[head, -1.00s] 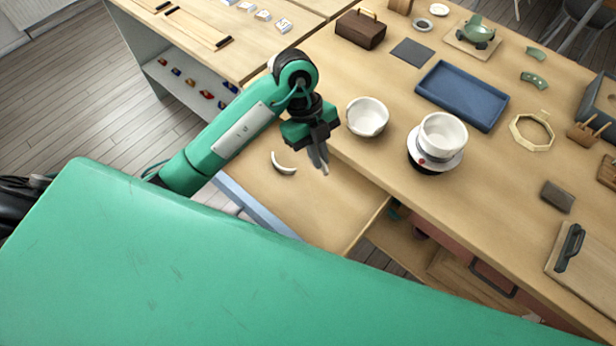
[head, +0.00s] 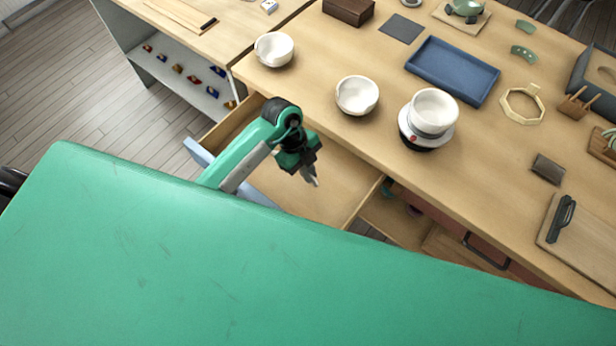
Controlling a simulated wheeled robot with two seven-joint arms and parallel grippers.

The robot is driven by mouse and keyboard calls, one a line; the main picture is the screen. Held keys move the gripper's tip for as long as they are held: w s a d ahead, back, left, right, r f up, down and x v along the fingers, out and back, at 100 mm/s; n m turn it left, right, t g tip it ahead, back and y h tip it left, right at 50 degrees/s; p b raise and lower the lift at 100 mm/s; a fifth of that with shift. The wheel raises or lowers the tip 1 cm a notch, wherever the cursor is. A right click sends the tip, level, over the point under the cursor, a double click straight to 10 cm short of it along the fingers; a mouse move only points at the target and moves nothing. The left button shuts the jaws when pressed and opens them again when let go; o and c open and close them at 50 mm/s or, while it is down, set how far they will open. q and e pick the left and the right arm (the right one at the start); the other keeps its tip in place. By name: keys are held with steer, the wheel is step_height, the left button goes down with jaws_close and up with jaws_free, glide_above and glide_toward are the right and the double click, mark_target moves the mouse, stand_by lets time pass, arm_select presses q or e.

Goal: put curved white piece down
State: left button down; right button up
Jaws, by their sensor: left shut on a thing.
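My left gripper (head: 313,180) is low over the open drawer (head: 325,205), with its fingers pointing down. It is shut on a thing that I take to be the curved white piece. The piece does not show clearly; the fingers and arm hide it or the spot where one lay in the drawer earlier. I cannot tell whether the held piece touches the drawer floor. My right gripper is not in view.
On the worktop stand a white bowl (head: 357,96), another white bowl (head: 274,50) and a white cup (head: 434,110) on a round stand (head: 425,138). A blue tray (head: 452,70) lies behind them. The drawer's right part is bare. My green body fills the foreground.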

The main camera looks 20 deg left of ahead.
arm_select(q)
step_height(320, 180, down, 4)
steer(key=shift+f, duration=0.25)
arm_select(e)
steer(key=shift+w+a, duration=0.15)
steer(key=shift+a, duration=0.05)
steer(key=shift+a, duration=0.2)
arm_select(q)
steer(key=c, duration=1.5)
jaws_free()
steer(key=shift+c, duration=0.2)
